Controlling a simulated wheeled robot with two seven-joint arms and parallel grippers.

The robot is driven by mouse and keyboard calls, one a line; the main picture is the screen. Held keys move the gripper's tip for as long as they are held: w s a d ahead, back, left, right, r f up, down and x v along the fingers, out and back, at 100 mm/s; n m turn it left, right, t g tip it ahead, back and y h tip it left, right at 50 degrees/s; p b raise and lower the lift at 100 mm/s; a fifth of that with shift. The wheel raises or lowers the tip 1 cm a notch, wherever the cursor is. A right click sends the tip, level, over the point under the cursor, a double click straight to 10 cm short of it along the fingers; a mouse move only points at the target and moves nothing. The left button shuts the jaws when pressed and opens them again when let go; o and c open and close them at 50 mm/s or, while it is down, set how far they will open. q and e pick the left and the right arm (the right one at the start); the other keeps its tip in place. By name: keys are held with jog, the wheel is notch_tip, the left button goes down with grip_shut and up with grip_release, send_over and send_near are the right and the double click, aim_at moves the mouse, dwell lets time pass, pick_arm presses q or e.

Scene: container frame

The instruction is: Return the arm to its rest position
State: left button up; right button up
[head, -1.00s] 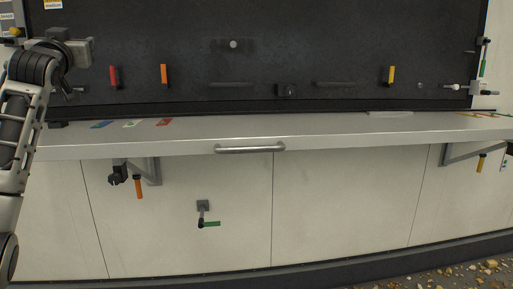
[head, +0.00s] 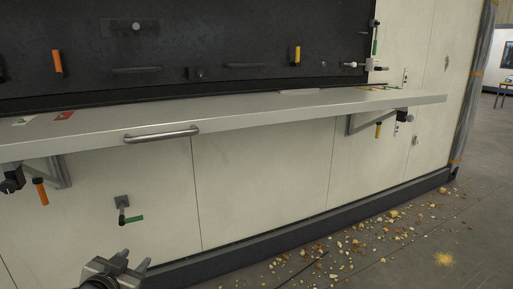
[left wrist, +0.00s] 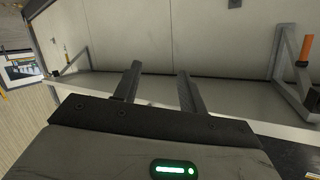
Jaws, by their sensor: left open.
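My left gripper (head: 132,261) shows at the bottom left of the head view, low in front of the white lower panels and below the metal shelf (head: 270,111). In the left wrist view its two dark fingers (left wrist: 157,88) stand apart with nothing between them. In that view the fingers are seen against the pale panels and the shelf edge. My right gripper is in neither view.
The shelf has a bar handle (head: 162,134) on its front edge. Under it are a green-handled latch (head: 130,219), an orange handle (head: 41,191) and a yellow handle (head: 378,130). Yellowish debris (head: 349,240) litters the floor. The floor at right is mostly open.

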pick_arm(q)
jog(key=s+d+f+g+h, duration=0.1)
jog(key=s+d+f, duration=0.4)
jog(key=s, duration=0.3)
jog(key=s+d+f+g+h, duration=0.1)
jog(key=s+d+f, duration=0.4)
jog(key=s, duration=0.3)
jog(key=s+d+f+n+g+h, duration=0.1)
jog(key=s+d+f+g, duration=0.1)
jog(key=s+d+f, duration=0.3)
jog(key=s, duration=0.3)
jog(key=shift+s, duration=0.3)
jog(key=shift+d, duration=0.1)
